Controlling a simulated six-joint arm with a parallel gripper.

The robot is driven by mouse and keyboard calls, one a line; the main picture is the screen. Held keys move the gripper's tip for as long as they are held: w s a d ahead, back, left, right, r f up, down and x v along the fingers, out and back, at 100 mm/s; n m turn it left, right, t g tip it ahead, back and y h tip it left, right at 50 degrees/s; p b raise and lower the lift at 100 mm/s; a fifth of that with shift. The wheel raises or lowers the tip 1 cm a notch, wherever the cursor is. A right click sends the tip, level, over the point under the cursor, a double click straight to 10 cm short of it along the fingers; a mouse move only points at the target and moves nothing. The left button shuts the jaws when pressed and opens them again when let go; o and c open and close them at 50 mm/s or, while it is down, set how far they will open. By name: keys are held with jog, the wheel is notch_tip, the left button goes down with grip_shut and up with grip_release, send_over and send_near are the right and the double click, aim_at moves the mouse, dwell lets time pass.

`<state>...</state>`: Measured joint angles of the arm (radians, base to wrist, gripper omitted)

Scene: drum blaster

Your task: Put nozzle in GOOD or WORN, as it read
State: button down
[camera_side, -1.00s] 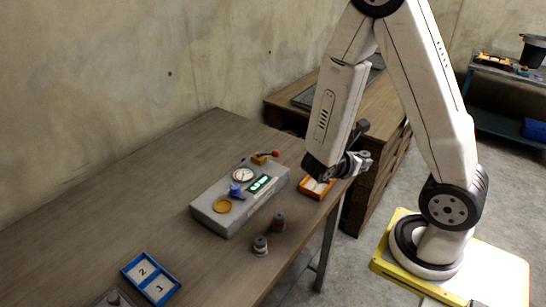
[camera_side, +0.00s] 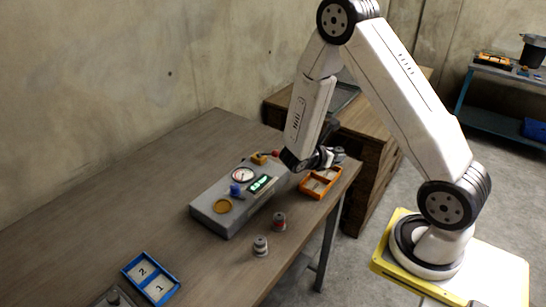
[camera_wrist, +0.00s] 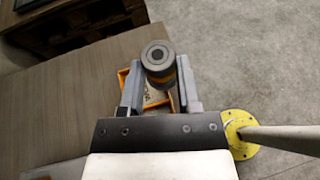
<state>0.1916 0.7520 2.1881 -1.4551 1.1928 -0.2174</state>
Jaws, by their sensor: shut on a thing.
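In the side view my gripper (camera_side: 326,158) holds the nozzle (camera_side: 339,153) in the air above the orange two-compartment tray (camera_side: 335,176). The tray's orange rim (camera_wrist: 123,76) shows partly behind the nozzle in the wrist view. Its labels are too small to read. The grey test box (camera_side: 225,220) carries a round dial (camera_side: 243,175) and a lit green display (camera_side: 260,184), neither readable here.
A red-banded nozzle (camera_side: 279,221) and a pale-banded one (camera_side: 261,246) stand in front of the test box. A blue tray (camera_side: 133,273) marked 1 and 2 lies at the front left. The orange tray sits near the table's right edge. The left tabletop is clear.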

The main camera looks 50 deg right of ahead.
jog(key=shift+w+d+f, duration=0.3)
jog(key=shift+w+f, duration=0.25)
jog(key=shift+f, duration=0.15)
jog(key=shift+w+d+f, duration=0.3)
jog(key=shift+w+f, duration=0.2)
jog(key=shift+f, duration=0.2)
jog(key=shift+w+d+f, duration=0.3)
jog(key=shift+w+f, duration=0.25)
jog(key=shift+f, duration=0.15)
jog(key=shift+w+d+f, duration=0.1)
jog(key=shift+w+f, duration=0.15)
jog(key=shift+f, duration=1.6)
jog(key=shift+f, duration=0.1)
jog(key=shift+c, duration=1.6)
grip_release()
jog(key=v, duration=1.2)
